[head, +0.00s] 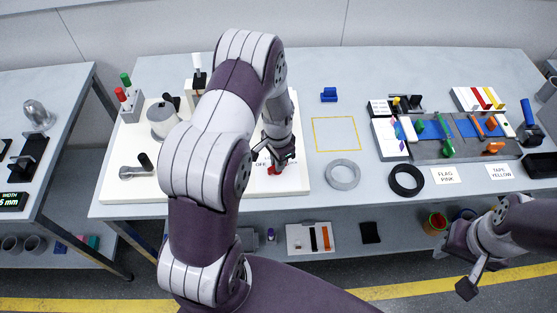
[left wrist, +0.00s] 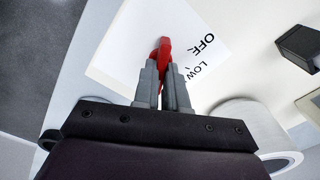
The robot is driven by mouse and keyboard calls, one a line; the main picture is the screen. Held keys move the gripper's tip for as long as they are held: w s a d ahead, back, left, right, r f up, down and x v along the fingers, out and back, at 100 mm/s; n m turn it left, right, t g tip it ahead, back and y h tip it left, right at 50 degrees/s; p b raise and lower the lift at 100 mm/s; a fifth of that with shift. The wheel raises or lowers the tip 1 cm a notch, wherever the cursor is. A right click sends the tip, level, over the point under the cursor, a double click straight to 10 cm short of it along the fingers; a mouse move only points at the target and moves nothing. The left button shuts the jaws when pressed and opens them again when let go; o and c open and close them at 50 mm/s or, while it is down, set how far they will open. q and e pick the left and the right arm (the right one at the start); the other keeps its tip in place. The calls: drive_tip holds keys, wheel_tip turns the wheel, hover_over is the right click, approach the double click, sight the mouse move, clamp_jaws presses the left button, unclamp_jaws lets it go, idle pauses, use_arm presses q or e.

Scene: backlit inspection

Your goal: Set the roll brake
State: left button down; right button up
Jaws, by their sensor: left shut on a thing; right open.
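The roll brake's red lever (left wrist: 164,52) stands between the fingers of my left gripper (left wrist: 163,82) in the left wrist view. The gripper is shut on it. Beside it, a white label plate (left wrist: 125,45) reads OFF and LOW; any further marks are hidden. In the head view, my left gripper (head: 281,163) reaches down to the red lever (head: 273,170) at the right front of the white board (head: 297,182). My left arm covers much of that board. My right gripper (head: 478,267) is open and empty at the lower right, in front of the table edge.
On the board stand red and green handles (head: 124,90), a grey cylinder (head: 161,118) and a crank (head: 136,170). To the right lie a grey ring (head: 342,174), a black ring (head: 406,179) and a grey fixture (head: 460,148) with coloured parts. The yellow outlined square (head: 335,134) is empty.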

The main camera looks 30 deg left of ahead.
use_arm(q)
drive_tip(key=shift+s+f, duration=0.1)
drive_tip(key=shift+s, duration=0.1)
drive_tip(key=c, duration=1.2)
unclamp_jaws()
drive_tip(key=shift+a, duration=0.1)
drive_tip(key=shift+w+r, duration=0.1)
drive_tip(key=shift+r, duration=0.3)
wheel_tip(320, 180, up, 12)
drive_tip(key=shift+r+b, duration=0.1)
drive_tip(key=shift+b, duration=1.05)
